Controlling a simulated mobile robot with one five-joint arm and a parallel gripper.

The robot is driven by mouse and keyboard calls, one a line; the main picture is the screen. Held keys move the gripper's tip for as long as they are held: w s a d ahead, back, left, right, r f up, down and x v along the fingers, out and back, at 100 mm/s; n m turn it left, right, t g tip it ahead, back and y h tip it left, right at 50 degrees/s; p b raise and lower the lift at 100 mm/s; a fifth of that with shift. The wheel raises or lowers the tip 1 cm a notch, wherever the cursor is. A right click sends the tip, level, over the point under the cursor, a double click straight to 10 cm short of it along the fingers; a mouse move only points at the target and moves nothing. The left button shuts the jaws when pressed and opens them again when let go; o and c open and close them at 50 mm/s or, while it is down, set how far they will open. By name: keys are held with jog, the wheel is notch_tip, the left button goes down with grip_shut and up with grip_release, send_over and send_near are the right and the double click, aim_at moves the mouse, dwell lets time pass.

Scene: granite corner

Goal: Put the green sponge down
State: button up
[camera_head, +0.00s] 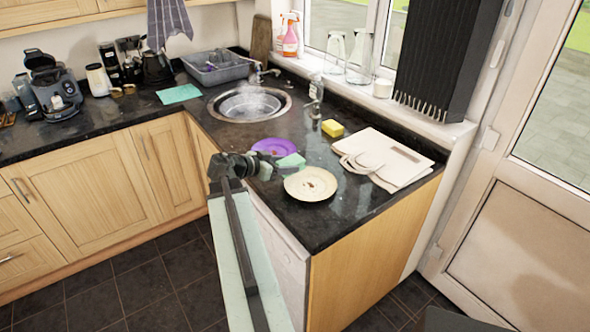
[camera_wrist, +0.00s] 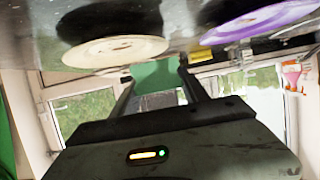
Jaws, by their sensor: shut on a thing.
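The green sponge (camera_head: 291,161) is between the fingertips of my gripper (camera_head: 278,165), which is shut on it. They are over the black granite counter, between the purple plate (camera_head: 274,146) and the cream plate (camera_head: 310,185). The wrist view is upside down; it shows the sponge (camera_wrist: 157,75) between the two fingers of my gripper (camera_wrist: 156,72). I cannot tell how far the sponge is above the counter.
A yellow sponge (camera_head: 332,128) lies farther back on the counter. Folded pale boards or cloths (camera_head: 405,158) and a white cup-like thing (camera_head: 362,161) are on the right. The round sink (camera_head: 226,108) is behind. Bare counter lies right of the cream plate.

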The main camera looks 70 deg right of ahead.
jog(key=shift+s+a+f+g, duration=0.15)
jog(key=shift+s+g, duration=0.05)
jog(key=shift+g, duration=0.1)
jog(key=shift+s, duration=0.1)
jog(key=b, duration=0.1)
send_over(314, 163)
jog(key=shift+a+f, duration=0.2)
jog(key=shift+f, duration=0.45)
jog(key=f+b, duration=0.4)
jog(key=shift+d, duration=0.2)
jog(key=shift+r, duration=0.2)
jog(key=shift+f, duration=0.15)
jog(key=o, duration=1.3)
